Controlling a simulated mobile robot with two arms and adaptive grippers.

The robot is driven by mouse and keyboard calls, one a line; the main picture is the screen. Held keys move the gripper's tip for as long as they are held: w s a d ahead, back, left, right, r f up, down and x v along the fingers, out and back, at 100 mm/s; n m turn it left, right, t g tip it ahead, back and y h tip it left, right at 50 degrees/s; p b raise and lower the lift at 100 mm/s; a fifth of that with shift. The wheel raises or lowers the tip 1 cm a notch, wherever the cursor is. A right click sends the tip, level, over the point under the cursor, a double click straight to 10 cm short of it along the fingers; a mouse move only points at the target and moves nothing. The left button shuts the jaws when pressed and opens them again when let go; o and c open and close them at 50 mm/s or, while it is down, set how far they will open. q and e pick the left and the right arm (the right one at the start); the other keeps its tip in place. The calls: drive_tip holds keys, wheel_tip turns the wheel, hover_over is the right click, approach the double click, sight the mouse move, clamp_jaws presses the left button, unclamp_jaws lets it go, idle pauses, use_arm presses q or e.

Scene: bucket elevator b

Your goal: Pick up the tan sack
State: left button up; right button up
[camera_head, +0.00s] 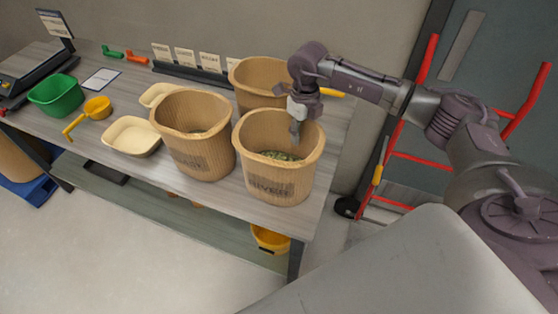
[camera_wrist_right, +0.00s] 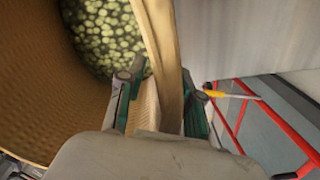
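A tan sack (camera_head: 275,185) with dark lettering stands upright on the table at its right end, open at the top, with green round pieces (camera_head: 281,155) inside. My right gripper (camera_head: 297,126) is over the sack's far rim, pointing down. In the right wrist view the sack's rim (camera_wrist_right: 163,45) runs between the two fingers of the gripper (camera_wrist_right: 163,90), one finger inside the sack and one outside. The fingers look spread, with a gap beside the wall. Two similar tan sacks stand close by, one to the left (camera_head: 192,150) and one behind (camera_head: 255,75). My left gripper is not in view.
A green bowl (camera_head: 56,97), a yellow scoop (camera_head: 97,108) and cream trays (camera_head: 131,138) are on the left part of the table. Label cards stand along the back. A red hand truck (camera_head: 413,160) stands right of the table. A yellow bucket (camera_head: 269,240) is below.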

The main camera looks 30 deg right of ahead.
drive_tip(key=shift+f, duration=0.1)
drive_tip(key=shift+c, duration=0.3)
clamp_jaws()
drive_tip(key=shift+w, duration=0.1)
drive_tip(key=shift+r, duration=0.2)
